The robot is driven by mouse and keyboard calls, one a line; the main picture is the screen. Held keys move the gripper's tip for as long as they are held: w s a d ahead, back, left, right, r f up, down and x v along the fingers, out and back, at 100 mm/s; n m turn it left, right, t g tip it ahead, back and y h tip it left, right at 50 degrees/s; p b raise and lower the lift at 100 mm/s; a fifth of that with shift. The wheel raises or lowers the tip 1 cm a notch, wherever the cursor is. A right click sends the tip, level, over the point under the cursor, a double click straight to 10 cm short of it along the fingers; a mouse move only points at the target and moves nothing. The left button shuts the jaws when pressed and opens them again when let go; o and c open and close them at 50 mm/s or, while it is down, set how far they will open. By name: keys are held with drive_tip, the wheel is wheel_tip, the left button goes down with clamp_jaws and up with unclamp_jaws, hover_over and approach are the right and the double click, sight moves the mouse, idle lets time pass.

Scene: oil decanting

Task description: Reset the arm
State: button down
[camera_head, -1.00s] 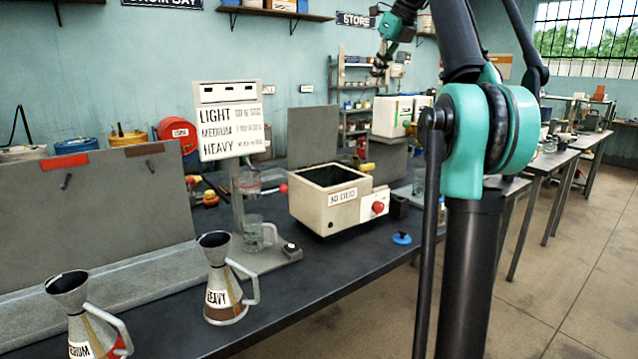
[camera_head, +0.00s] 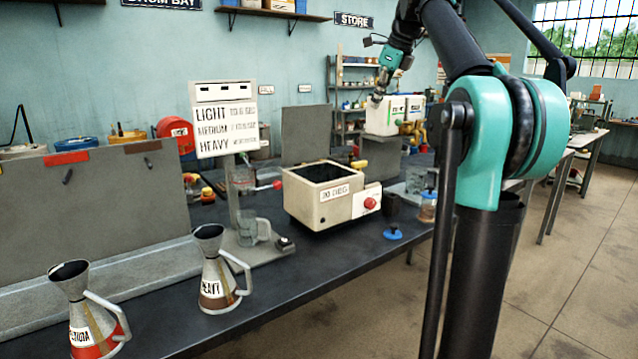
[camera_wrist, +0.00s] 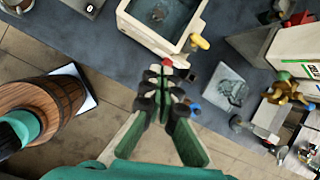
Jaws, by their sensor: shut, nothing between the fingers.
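My gripper (camera_head: 376,98) is raised at the end of my arm, in front of the white box with green marks (camera_head: 395,115) in the head view. In the wrist view my gripper (camera_wrist: 163,80) has its fingers together and empty. Beyond the fingertips in that picture is the cream bath box (camera_wrist: 150,38), which has a yellow knob. The same bath box (camera_head: 305,208) stands on the dark bench in the head view, with a red knob on its front. My gripper holds nothing and appears clear of the bench.
A HEAVY jug (camera_head: 214,288) and a second, red-banded jug (camera_head: 88,330) stand at the bench's left. A sign (camera_head: 224,120) rises behind a clear mug. A jar (camera_head: 428,208) stands near my arm. The wrist view shows a wooden barrel (camera_wrist: 55,98) and open floor.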

drive_tip(key=s+f+n+h, duration=0.15)
drive_tip(key=f+n, duration=0.25)
drive_tip(key=f, duration=0.5)
drive_tip(key=s+d+f+n, duration=0.1)
drive_tip(key=s+f+n, duration=0.25)
drive_tip(key=f, duration=0.45)
drive_tip(key=s+f+n, duration=0.2)
drive_tip(key=f+n, duration=0.3)
drive_tip(key=f, duration=0.4)
drive_tip(key=s+d+f+n+h, duration=0.1)
drive_tip(key=s+f+n, duration=1.1)
drive_tip(key=s+f, duration=1.3)
wheel_tip(320, 180, down, 3)
drive_tip(key=shift+d+r, duration=0.1)
drive_tip(key=shift+d, duration=0.3)
drive_tip(key=c, duration=2.3)
unclamp_jaws()
drive_tip(key=shift+h, duration=0.25)
